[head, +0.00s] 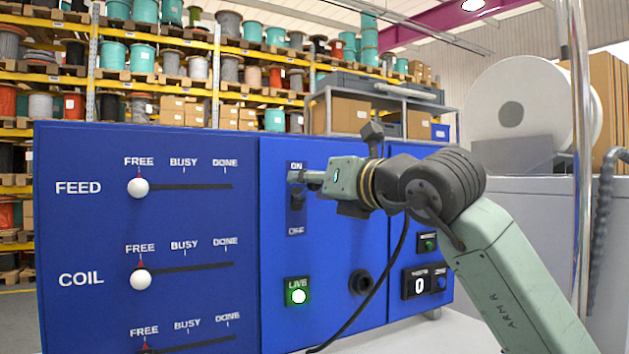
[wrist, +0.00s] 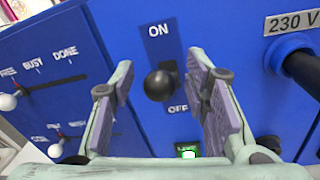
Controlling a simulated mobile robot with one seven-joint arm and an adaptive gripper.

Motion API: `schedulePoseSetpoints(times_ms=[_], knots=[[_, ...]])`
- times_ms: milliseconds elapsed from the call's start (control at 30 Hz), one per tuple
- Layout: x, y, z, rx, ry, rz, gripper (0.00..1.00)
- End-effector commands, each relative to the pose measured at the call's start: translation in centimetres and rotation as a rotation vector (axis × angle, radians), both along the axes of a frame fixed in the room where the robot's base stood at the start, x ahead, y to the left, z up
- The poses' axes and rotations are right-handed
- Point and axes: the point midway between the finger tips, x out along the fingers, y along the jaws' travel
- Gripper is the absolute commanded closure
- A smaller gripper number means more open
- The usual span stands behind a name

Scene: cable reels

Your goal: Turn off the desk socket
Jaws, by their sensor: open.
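The desk socket's switch is a black lever with a round knob (wrist: 159,85) on a dark plate, between an ON label above and an OFF label below; its plate (head: 297,203) shows partly in the head view. I cannot tell clearly which way the lever is set. My gripper (head: 298,178) is at the panel by the upper part of the switch. In the wrist view its fingers (wrist: 162,72) are open, one on each side of the knob.
Slider rows FEED (head: 139,187) and COIL (head: 141,279) with white knobs are on the panel's left. A dark round socket (head: 361,282) and a counter reading 0 (head: 419,284) are on the right. A black fitting (wrist: 302,68) sits under a 230 V label.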

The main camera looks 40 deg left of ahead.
Motion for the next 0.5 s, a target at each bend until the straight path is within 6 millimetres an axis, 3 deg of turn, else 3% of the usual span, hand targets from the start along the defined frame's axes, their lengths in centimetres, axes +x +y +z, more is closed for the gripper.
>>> schedulePoseSetpoints(times_ms=[500], knots=[[-0.02, -0.04, 0.00, 0.000, 0.000, 0.000, 0.90]])
